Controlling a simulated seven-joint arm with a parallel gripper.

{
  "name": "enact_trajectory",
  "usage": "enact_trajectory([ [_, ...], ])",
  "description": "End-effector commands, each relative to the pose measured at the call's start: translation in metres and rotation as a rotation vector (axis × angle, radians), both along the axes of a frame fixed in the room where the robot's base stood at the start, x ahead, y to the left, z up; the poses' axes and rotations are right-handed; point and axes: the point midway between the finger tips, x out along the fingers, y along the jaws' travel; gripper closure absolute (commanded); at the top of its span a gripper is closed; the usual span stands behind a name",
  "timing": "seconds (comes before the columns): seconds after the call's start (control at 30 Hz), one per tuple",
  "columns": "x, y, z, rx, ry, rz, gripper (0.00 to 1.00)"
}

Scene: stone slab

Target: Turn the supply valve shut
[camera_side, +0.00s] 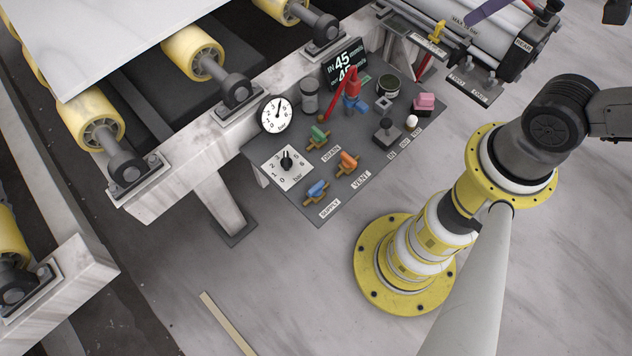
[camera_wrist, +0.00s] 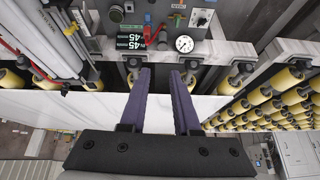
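The supply valve (camera_side: 317,190) has a blue handle on a small brass body near the front corner of the dark panel, beside the SUPPLY label (camera_side: 330,207). Its handle looks roughly in line with the body, though it is small in the picture. In the wrist view I cannot make this valve out. My gripper (camera_wrist: 161,75) shows there as two purple fingers, apart, with nothing between them. It is over the white sheet, away from the panel.
The orange vent valve (camera_side: 348,162) and green drain valve (camera_side: 319,134) sit close by, handles across their bodies. A white knob dial (camera_side: 287,168), a round gauge (camera_side: 276,114), a lit display (camera_side: 344,65) and a red-handled blue fitting (camera_side: 353,98) crowd the panel. Floor beyond its front edge is clear.

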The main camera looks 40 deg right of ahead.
Motion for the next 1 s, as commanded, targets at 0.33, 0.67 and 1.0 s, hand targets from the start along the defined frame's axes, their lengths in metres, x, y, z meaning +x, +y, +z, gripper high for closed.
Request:
enact_trajectory([
  [0.33, 0.084, 0.025, 0.032, 0.11, 0.064, -0.049, 0.05],
  [0.67, 0.181, 0.076, -0.014, 0.163, 0.27, -0.042, 0.05],
  [1.0, 0.241, 0.142, -0.128, 0.15, 0.517, -0.025, 0.05],
])
